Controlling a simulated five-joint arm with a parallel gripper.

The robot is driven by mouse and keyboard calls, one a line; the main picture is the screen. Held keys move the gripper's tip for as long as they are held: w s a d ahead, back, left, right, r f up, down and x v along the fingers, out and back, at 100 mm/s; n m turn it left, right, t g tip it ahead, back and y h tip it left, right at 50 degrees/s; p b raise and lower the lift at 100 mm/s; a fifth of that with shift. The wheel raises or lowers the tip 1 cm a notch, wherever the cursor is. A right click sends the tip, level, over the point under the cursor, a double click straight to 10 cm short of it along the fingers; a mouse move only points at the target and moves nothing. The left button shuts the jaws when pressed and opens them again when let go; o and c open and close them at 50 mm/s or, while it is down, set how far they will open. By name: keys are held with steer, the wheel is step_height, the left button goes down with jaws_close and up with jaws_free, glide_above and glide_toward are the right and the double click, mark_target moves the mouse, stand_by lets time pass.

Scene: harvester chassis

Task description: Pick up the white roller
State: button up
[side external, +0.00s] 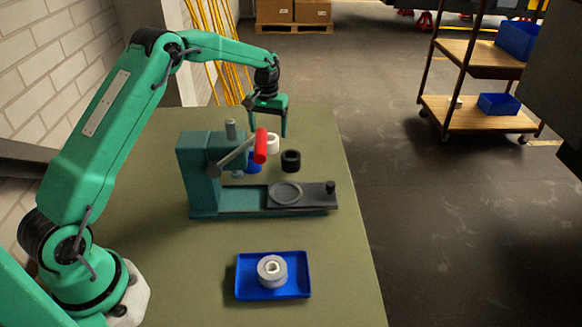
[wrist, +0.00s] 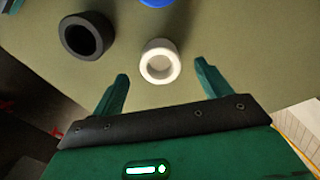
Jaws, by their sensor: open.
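The white roller (side external: 273,144) stands on the green table behind the press, partly hidden by the red handle. In the wrist view the white roller (wrist: 160,61) is a short hollow ring, upright, just beyond and between my fingertips. My gripper (side external: 269,122) hangs from the arm above the far part of the table, close to the roller. In the wrist view my gripper (wrist: 162,70) is open and empty, with a finger to each side of the roller and apart from it.
A black roller (side external: 291,161) stands beside the white one, and a blue one (side external: 253,162) is partly hidden. The teal press (side external: 208,172) with its red handle (side external: 261,146) stands in front. A blue tray (side external: 245,286) holds a grey roller (side external: 272,269). The table's right side is clear.

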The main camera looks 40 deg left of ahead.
mark_target(273, 146)
steer(key=shift+f, duration=0.1)
steer(key=shift+f, duration=2.5)
steer(key=shift+c, duration=0.3)
steer(key=c, duration=1)
